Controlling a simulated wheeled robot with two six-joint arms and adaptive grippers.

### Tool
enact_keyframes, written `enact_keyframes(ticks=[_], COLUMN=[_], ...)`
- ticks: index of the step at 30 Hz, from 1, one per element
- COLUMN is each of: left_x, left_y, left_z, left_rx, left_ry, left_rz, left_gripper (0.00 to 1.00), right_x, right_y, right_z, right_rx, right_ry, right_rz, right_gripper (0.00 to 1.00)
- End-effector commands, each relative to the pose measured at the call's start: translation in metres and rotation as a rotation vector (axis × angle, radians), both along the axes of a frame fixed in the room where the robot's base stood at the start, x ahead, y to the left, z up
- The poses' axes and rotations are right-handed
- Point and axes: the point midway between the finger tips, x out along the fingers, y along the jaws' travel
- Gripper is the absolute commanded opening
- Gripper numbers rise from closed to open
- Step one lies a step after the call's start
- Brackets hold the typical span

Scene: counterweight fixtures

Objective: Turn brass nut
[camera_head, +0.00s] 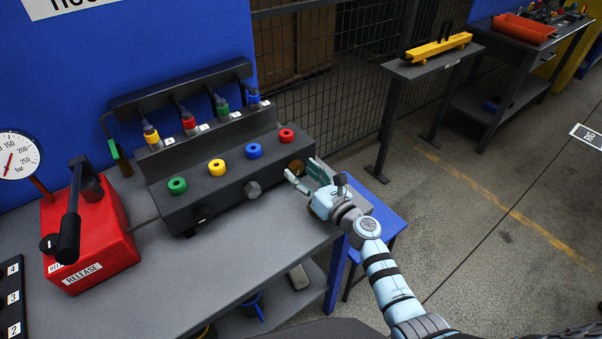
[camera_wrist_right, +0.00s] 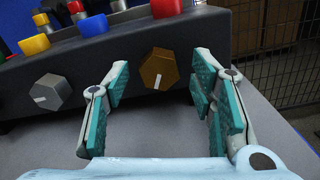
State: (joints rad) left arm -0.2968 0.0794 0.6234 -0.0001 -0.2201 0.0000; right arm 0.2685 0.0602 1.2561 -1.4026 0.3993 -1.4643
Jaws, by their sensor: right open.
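The brass nut (camera_wrist_right: 159,70) is a hexagonal brass-brown knob with a white mark, on the front face of the dark grey fixture block (camera_head: 205,188). In the head view the brass nut (camera_head: 296,167) sits at the block's right end. My right gripper (camera_head: 303,172) is open, its teal-padded fingers spread in front of the nut. In the right wrist view the right gripper (camera_wrist_right: 158,98) has one finger to each side of the nut, apart from it, with nothing between the pads. My left gripper is not in view.
A silver hexagonal nut (camera_head: 252,189) sits left of the brass one. Green, yellow, blue and red round caps (camera_head: 286,135) line the block's top. A red pump (camera_head: 90,235) with a black lever stands left on the bench (camera_head: 200,280). A wire fence (camera_wrist_right: 285,50) is behind.

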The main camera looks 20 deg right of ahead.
Motion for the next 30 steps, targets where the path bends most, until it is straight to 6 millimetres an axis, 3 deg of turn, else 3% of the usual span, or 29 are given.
enact_keyframes(ticks=[10, 18, 20, 30], left_x=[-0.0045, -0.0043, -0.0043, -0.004], left_y=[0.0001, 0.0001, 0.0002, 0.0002], left_z=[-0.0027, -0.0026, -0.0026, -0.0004], left_rx=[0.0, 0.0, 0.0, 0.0], left_ry=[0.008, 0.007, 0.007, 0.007], left_rz=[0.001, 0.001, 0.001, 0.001], left_gripper=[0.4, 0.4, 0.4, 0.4], right_x=[0.0088, 0.0086, 0.0086, 0.0085], right_y=[0.0042, 0.0039, 0.0039, 0.004], right_z=[-0.0001, -0.0003, -0.0003, 0.0001], right_rx=[0.001, 0.001, 0.001, 0.045], right_ry=[0.001, 0.002, 0.002, 0.019], right_rz=[0.0, 0.0, 0.0, 0.0], right_gripper=[0.51, 0.09, 0.03, 0.03])
